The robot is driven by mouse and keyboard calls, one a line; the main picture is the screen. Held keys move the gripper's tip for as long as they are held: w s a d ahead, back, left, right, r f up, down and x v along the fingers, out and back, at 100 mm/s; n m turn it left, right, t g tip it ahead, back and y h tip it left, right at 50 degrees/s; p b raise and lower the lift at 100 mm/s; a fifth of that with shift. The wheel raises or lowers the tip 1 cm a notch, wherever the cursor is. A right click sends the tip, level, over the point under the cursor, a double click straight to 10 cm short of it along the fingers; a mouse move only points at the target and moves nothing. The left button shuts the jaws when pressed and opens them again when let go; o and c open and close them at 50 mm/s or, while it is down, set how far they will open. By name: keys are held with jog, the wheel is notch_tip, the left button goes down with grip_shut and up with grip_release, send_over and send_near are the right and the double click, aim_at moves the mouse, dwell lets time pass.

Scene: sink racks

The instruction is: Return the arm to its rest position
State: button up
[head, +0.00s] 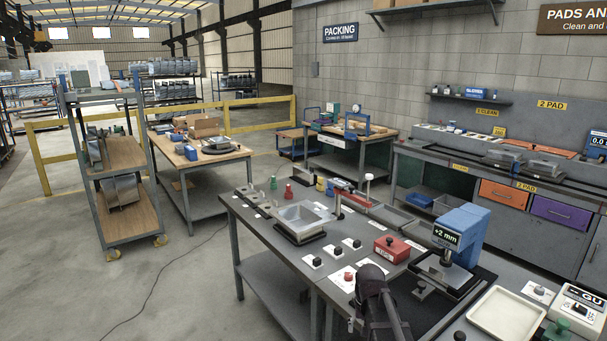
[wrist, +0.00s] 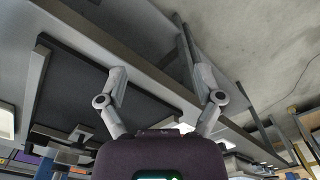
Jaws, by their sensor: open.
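My gripper (wrist: 160,82) shows in the wrist view with its two grey fingers spread wide apart. Nothing is between the fingers. Past them are the edge of a grey bench and bare concrete floor. In the head view a dark part of my arm (head: 374,298) stands at the lower middle, in front of the near workbench (head: 290,262). I cannot make out the fingertips in the head view.
The near bench holds a metal tray fixture (head: 303,218), a red box (head: 391,248), a blue "+2 mm" press (head: 462,232) and a cream tray (head: 506,314). A wooden shelf cart (head: 125,154) stands at left. The floor (head: 185,285) left of the bench is clear except a cable.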

jog(key=s+f+n+b, duration=0.1)
jog(key=s+f+b, duration=0.1)
jog(key=s, duration=1)
jog(key=shift+s+f+n, duration=0.3)
jog(key=shift+f+n, duration=0.1)
jog(key=shift+f, duration=0.25)
